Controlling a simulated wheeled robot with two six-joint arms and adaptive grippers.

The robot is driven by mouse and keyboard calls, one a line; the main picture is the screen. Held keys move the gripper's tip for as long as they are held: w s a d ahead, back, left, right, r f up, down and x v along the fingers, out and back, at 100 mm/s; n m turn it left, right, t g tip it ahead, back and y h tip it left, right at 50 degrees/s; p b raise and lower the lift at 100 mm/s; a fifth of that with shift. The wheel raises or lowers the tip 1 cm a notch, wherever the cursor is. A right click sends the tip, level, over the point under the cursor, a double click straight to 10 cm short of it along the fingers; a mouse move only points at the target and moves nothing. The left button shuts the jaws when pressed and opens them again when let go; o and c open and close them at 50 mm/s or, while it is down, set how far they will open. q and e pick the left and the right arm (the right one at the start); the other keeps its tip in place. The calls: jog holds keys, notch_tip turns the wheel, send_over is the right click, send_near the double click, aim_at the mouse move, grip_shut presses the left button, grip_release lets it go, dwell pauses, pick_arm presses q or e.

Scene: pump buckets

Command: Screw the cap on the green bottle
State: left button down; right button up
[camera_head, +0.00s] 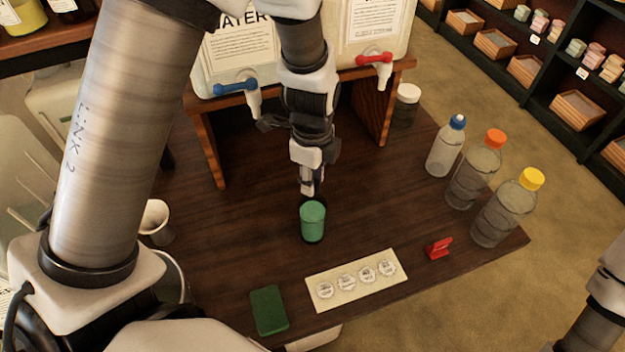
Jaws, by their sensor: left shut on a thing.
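A small green cylinder (313,224), which I take as the green bottle, is near the middle of the wooden table. Its flat top is lighter green and its base is dark. My left gripper (309,188) points down and is shut, with its fingertips at the far upper edge of the green cylinder. The exact contact is partly hidden. I cannot make out a separate cap on it or between the fingers. Part of my right arm shows at the lower right edge; its gripper is out of view.
Bottles with blue (446,146), orange (474,170) and yellow (506,208) caps stand at right. A red clip-like object (438,248), a card (356,281) and a green pad (269,310) lie in front. Dispenser taps (252,92) are behind, a white cup (156,221) left.

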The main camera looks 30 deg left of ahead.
pick_arm(q)
jog(key=m+b, duration=0.3)
jog(key=m, duration=0.3)
jog(key=shift+f, duration=0.15)
jog(key=c, duration=0.8)
grip_release()
jog(key=shift+m, duration=0.3)
jog(key=shift+r, duration=0.2)
notch_tip(320, 180, up, 12)
jog(key=shift+f, duration=0.1)
